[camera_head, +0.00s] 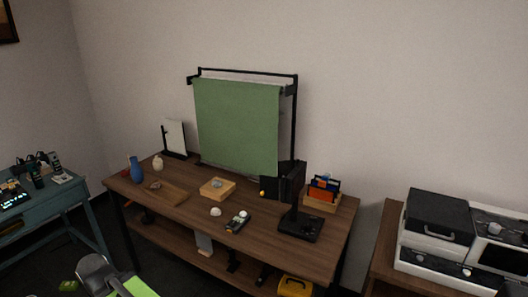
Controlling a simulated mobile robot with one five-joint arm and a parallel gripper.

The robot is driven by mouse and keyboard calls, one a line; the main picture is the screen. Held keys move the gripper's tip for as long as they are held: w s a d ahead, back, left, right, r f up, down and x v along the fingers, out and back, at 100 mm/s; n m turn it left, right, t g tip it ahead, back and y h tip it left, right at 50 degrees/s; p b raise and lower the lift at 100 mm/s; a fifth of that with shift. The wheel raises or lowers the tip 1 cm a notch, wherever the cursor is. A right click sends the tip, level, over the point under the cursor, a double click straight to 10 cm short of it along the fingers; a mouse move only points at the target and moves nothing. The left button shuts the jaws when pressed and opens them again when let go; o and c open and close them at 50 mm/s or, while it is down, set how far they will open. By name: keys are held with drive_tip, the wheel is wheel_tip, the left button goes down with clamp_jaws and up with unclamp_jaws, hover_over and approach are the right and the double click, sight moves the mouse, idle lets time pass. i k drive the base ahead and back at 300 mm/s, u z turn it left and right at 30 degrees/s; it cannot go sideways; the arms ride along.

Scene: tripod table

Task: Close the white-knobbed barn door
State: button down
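A small black lamp (291,186) stands on a dark base (300,228) near the right end of the brown table. Dark flaps that look like barn doors surround its head. A small yellow-orange knob (262,193) shows at the left flap, which stands out to the left. I cannot make out a white knob on any flap, and the far side of the lamp is hidden. A grey part with a lime-green panel at the bottom left looks like my own arm. No gripper fingers can be made out, and nothing of mine is near the lamp.
The brown table (185,217) holds a green backdrop on a black frame (237,128), a wooden block (217,189), a small device (238,222), a card box (322,195) and a blue vase (136,170). A teal desk (45,203) stands left, a cabinet with equipment (440,235) right.

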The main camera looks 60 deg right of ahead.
sight(285, 167)
drive_tip(key=z, duration=0.2)
drive_tip(key=i, duration=0.75)
drive_tip(key=z, duration=0.6)
drive_tip(key=k, duration=0.8)
drive_tip(key=z, duration=0.2)
drive_tip(key=i, duration=0.8)
drive_tip(key=u, duration=0.1)
